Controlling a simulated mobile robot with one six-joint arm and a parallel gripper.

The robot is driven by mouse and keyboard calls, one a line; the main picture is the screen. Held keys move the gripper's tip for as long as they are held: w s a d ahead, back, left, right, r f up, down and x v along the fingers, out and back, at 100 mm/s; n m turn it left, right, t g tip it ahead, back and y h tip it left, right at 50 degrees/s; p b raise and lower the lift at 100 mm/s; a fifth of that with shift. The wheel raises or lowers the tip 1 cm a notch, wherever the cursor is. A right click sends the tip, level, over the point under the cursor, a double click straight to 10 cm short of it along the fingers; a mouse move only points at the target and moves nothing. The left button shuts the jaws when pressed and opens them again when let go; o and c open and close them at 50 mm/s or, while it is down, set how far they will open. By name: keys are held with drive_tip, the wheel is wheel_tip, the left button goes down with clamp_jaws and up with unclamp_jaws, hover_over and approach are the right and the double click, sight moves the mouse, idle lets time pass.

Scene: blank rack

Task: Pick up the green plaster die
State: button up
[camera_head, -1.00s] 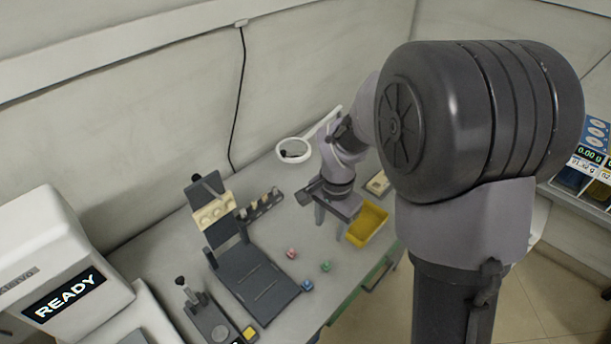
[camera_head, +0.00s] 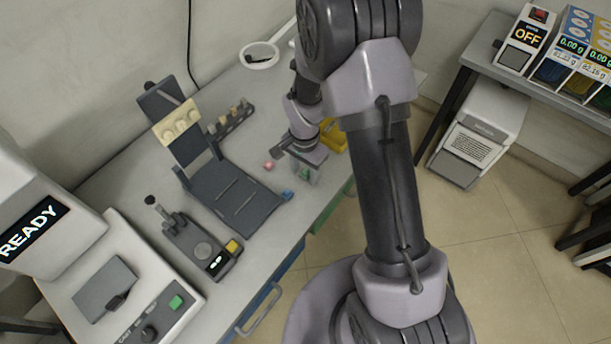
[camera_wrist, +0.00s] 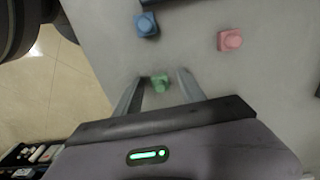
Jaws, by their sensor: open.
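The green plaster die (camera_wrist: 159,83) lies on the grey table in the wrist view, between the tips of my gripper's two fingers (camera_wrist: 158,86). In the head view the green die (camera_head: 305,174) shows only in part, beside my gripper (camera_head: 303,176), which hangs low over the table near its front edge. My gripper is open, with a gap on each side of the die. I cannot tell whether the fingertips are down at table height.
A blue die (camera_wrist: 146,25) and a pink die (camera_wrist: 230,39) lie nearby on the table. A yellow tray (camera_head: 333,137) stands behind my gripper. A dark stand (camera_head: 235,195) is to the left. The table's front edge is close.

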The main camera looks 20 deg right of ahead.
drive_tip(key=shift+r, duration=0.1)
drive_tip(key=shift+c, duration=0.2)
clamp_jaws()
drive_tip(key=shift+r, duration=0.15)
